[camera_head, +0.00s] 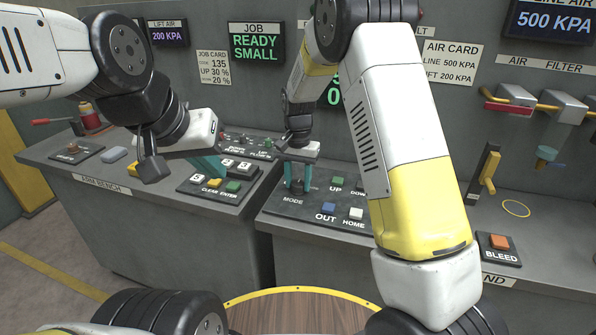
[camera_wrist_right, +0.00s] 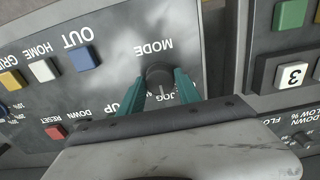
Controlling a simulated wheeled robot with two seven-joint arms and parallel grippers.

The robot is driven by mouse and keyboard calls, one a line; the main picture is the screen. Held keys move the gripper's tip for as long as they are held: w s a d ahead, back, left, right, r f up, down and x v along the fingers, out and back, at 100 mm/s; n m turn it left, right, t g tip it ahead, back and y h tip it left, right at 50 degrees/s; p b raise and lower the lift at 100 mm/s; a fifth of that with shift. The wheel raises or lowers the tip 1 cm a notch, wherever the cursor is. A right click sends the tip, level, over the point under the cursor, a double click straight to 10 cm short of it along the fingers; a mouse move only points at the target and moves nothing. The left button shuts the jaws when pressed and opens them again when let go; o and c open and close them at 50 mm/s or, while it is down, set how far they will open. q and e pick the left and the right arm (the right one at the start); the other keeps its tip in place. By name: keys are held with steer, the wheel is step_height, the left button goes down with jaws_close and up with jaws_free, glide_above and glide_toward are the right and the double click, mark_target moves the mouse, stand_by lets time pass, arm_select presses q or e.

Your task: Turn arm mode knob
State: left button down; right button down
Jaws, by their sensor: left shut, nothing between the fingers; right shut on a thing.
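The mode knob (camera_wrist_right: 158,75) is a dark round knob on a black panel (camera_wrist_right: 110,40), below the upside-down MODE label in the right wrist view. My right gripper (camera_wrist_right: 161,84) has its two teal fingers on either side of the knob and is shut on it. A JOG label shows on the gripper side of the knob; the pointer's exact setting is hard to read. In the head view my right gripper (camera_head: 298,180) reaches down over the MODE panel. My left gripper (camera_head: 209,166) is shut and empty above the keypad panel; its fingertips are partly hidden.
Blue OUT (camera_head: 328,208), white HOME (camera_head: 356,213) and green UP (camera_head: 337,182) buttons sit close to the right of the knob. The keypad (camera_head: 222,186) is on the bench to the left. The orange BLEED button (camera_head: 499,241) is far right.

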mark_target(298, 183)
steer(key=n, duration=0.4)
steer(key=shift+n, duration=0.3)
steer(key=n, duration=0.4)
steer(key=shift+n, duration=0.3)
stand_by(0.4)
steer(key=c, duration=0.8)
jaws_free()
steer(key=shift+c, duration=0.2)
steer(key=shift+r, duration=3.95)
